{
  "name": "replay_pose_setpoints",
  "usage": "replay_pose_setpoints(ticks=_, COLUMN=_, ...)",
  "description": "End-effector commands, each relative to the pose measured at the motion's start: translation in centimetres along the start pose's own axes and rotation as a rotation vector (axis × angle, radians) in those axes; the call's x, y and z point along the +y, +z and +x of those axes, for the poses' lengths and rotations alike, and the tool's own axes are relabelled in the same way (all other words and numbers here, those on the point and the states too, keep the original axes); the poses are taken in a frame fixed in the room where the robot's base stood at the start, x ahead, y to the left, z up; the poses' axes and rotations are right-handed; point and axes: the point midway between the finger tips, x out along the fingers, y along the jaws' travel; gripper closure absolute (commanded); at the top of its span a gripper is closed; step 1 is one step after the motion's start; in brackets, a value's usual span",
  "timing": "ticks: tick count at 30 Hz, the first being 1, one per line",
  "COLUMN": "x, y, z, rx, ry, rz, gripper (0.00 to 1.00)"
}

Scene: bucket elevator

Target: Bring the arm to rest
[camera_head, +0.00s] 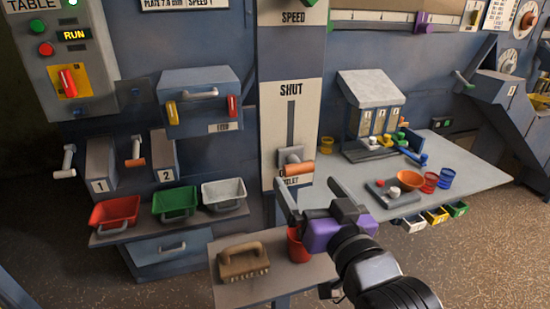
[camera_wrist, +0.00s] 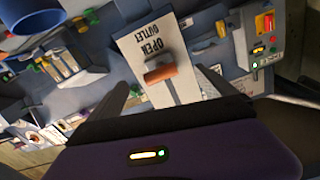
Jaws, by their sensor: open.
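My arm reaches in from the lower right of the head view. My gripper (camera_head: 309,189), with a purple body, is open and empty, its two fingers spread and pointing away. It is in front of and below the outlet lever's orange handle (camera_head: 299,168). That handle also shows between the fingers in the wrist view (camera_wrist: 160,73), with no visible contact. The lever is at the low end of its slot, by the "OPEN OUTLET" lettering (camera_wrist: 150,42); "SHUT" is at the top. A red cup (camera_head: 297,246) stands partly hidden behind my gripper.
A low stand (camera_head: 265,290) holds a brown brush (camera_head: 243,260) left of my gripper. Red (camera_head: 114,211), green (camera_head: 175,202) and white (camera_head: 223,192) bins sit on a shelf to the left. A worktable (camera_head: 460,180) with small containers is on the right.

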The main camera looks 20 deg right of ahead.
Motion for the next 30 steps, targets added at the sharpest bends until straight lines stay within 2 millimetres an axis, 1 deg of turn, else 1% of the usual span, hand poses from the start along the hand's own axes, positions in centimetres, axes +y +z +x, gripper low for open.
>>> replay_pose_setpoints(ticks=2, x=0.0, y=0.0, z=0.0, rx=0.001, ry=0.000, rz=-0.003, gripper=0.05)
replay_pose_setpoints(ticks=5, x=-0.1, y=-0.7, z=0.0, rx=0.029, ry=-0.006, rz=-0.012, gripper=0.05)
replay_pose_setpoints(ticks=8, x=-0.5, y=-2.5, z=-0.2, rx=0.101, ry=-0.019, rz=-0.030, gripper=0.05)
replay_pose_setpoints(ticks=9, x=-0.6, y=-3.4, z=-0.4, rx=0.139, ry=-0.024, rz=-0.038, gripper=0.05)
replay_pose_setpoints(ticks=10, x=-0.5, y=-3.7, z=-0.7, rx=0.161, ry=-0.025, rz=-0.043, gripper=0.05)
replay_pose_setpoints(ticks=13, x=-0.2, y=-3.3, z=-2.2, rx=0.212, ry=-0.024, rz=-0.057, gripper=0.05)
replay_pose_setpoints(ticks=17, x=0.2, y=-1.7, z=-4.4, rx=0.240, ry=-0.019, rz=-0.069, gripper=0.05)
replay_pose_setpoints(ticks=20, x=0.6, y=0.0, z=-6.5, rx=0.244, ry=-0.011, rz=-0.077, gripper=0.05)
replay_pose_setpoints(ticks=26, x=1.4, y=4.3, z=-11.8, rx=0.219, ry=0.008, rz=-0.101, gripper=0.05)
replay_pose_setpoints(ticks=30, x=1.9, y=7.0, z=-16.0, rx=0.180, ry=0.019, rz=-0.119, gripper=0.05)
